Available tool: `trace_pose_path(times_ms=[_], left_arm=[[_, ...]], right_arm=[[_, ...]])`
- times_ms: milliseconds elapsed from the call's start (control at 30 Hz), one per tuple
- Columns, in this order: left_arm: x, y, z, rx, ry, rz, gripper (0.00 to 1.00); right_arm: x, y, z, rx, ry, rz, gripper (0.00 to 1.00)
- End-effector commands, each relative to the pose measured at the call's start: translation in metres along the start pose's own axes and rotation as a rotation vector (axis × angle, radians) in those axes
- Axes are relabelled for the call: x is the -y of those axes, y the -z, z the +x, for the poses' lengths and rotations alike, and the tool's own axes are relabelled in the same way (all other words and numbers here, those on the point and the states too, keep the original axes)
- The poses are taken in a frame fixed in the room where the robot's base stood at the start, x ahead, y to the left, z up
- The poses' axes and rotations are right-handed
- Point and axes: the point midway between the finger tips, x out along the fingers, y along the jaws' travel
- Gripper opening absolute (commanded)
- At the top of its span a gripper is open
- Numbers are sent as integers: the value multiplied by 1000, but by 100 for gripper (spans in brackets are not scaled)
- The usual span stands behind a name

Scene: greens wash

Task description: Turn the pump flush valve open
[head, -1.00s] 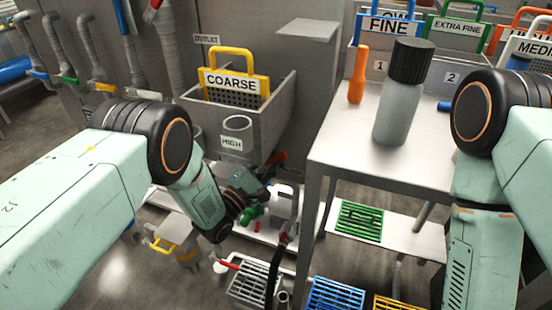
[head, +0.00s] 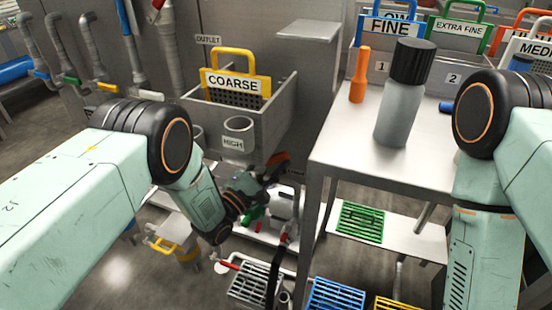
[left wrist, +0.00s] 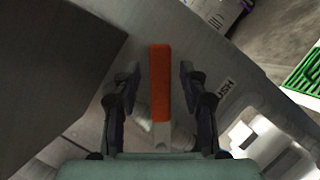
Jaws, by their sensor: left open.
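A red-orange lever handle (left wrist: 160,90), which looks like the flush valve's, stands upright in the left wrist view. Its pale lower end is near the palm, and what it joins is hard to make out. In the head view a red-orange piece (head: 278,158), likely the same handle, shows beside my left gripper (head: 266,174), below the grey basin. In the left wrist view my left gripper (left wrist: 159,76) is open, with one finger on each side of the handle and a visible gap on both sides. My right arm shows at the right, but its gripper is out of view.
The grey basin (head: 284,105) with the COARSE basket (head: 236,83) stands behind the gripper. A steel table (head: 345,145) with a grey bottle (head: 405,95) is to the right. Below are a black hose (head: 273,275), a low shelf and coloured floor grates (head: 335,294).

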Motion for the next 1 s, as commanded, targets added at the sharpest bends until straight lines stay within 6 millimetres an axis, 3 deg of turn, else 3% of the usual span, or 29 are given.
trace_pose_path(times_ms=[500, 700, 1000], left_arm=[[0, 1, -96, -6, 1, -3, 43], [0, 0, -112, -2, 1, -1, 43], [0, 0, -115, -1, 1, -1, 43]], right_arm=[[0, 0, 0, 0, 0, 0, 40], [0, 0, 0, 0, 0, 0, 40], [0, 0, 0, 0, 0, 0, 40]])
